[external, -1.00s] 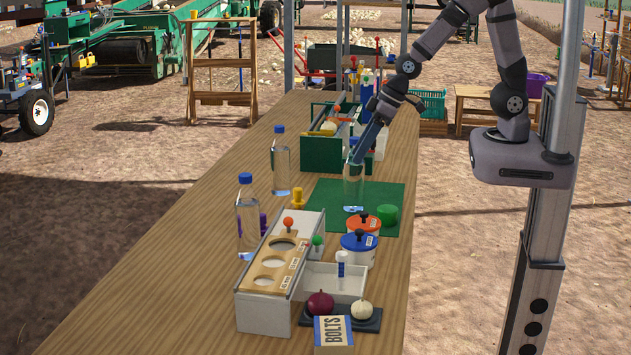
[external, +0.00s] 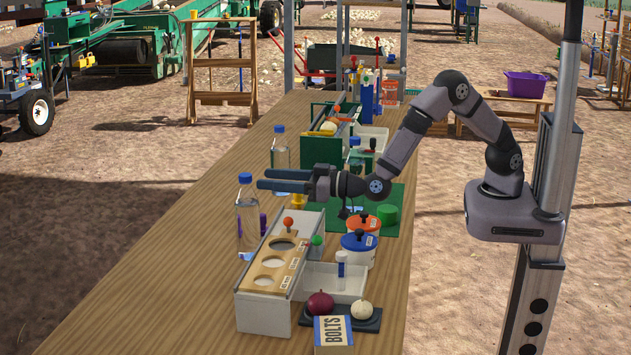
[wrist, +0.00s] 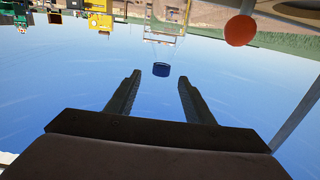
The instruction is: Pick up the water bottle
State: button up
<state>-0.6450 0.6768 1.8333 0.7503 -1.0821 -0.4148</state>
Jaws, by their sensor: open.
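Clear water bottles with blue caps stand on the wooden table. The near-left bottle (external: 248,222) is upright; its blue cap (wrist: 161,69) shows between and beyond my fingertips in the wrist view, which looks upside down. A second bottle (external: 281,153) stands farther back. A third blue-capped bottle (external: 355,158) stands at the green mat, partly hidden by my arm. My gripper (external: 263,180) is open and empty, level, pointing left at about the near-left bottle's cap height. The external view does not show clearly whether it touches that bottle.
Lidded tubs (external: 359,248) and a green divider (external: 320,153) are nearby. The table's left side is clear.

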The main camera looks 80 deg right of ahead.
aim_at(245, 174)
jog(key=shift+w+a+p, duration=0.1)
jog(key=shift+w+p, duration=1.4)
jog(key=shift+w, duration=2.2)
jog(key=shift+c, duration=0.3)
grip_shut()
jog(key=shift+r, duration=0.15)
